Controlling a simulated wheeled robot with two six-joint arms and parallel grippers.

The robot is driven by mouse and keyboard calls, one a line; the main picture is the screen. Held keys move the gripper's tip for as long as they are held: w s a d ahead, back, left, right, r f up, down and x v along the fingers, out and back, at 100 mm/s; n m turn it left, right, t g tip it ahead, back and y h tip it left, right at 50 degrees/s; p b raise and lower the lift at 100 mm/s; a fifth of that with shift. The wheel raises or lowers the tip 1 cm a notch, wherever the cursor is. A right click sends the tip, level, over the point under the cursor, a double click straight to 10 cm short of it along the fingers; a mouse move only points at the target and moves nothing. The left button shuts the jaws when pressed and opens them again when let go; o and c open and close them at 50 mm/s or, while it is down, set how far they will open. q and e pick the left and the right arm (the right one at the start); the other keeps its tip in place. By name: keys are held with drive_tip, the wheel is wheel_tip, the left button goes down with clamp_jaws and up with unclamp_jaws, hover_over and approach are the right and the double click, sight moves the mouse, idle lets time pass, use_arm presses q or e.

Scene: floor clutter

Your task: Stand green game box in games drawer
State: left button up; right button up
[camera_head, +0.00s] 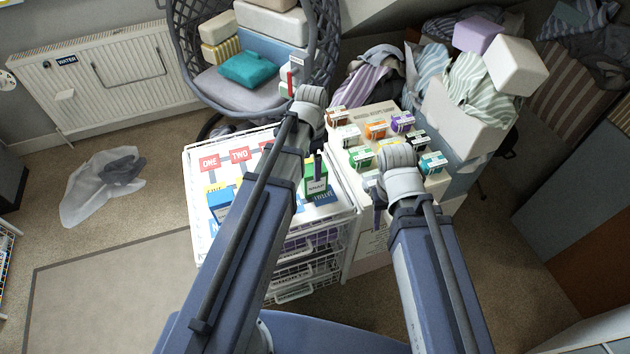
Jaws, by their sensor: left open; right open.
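A green box (316,188) with a pale label stands upright on the white top of the drawer unit (200,222). A dark finger of my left gripper (318,165) shows at the box's upper edge; I cannot tell whether it touches. The rest of that gripper is hidden behind my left arm. My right gripper (377,206) shows as a dark part beside the right edge of the unit, open with nothing visible in it. Wire-fronted drawers (293,275) show below the top, partly hidden by my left arm. I cannot read which one is for games.
Several small coloured boxes (375,129) cover the neighbouring unit. A chair with cushions (240,92) and laundry piles stand behind.

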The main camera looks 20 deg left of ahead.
sight(312, 171)
use_arm(q)
drive_tip(key=shift+w+f+b, duration=0.1)
drive_tip(key=shift+f+b, duration=1.4)
drive_tip(key=shift+f, duration=0.45)
wheel_tip(312, 171, down, 3)
drive_tip(key=b, duration=0.2)
drive_tip(key=shift+r+b, duration=0.2)
drive_tip(key=shift+b, duration=0.15)
drive_tip(key=shift+f, duration=0.1)
drive_tip(key=f+b, duration=0.5)
drive_tip(key=shift+w+d, duration=0.1)
drive_tip(key=shift+w, duration=0.3)
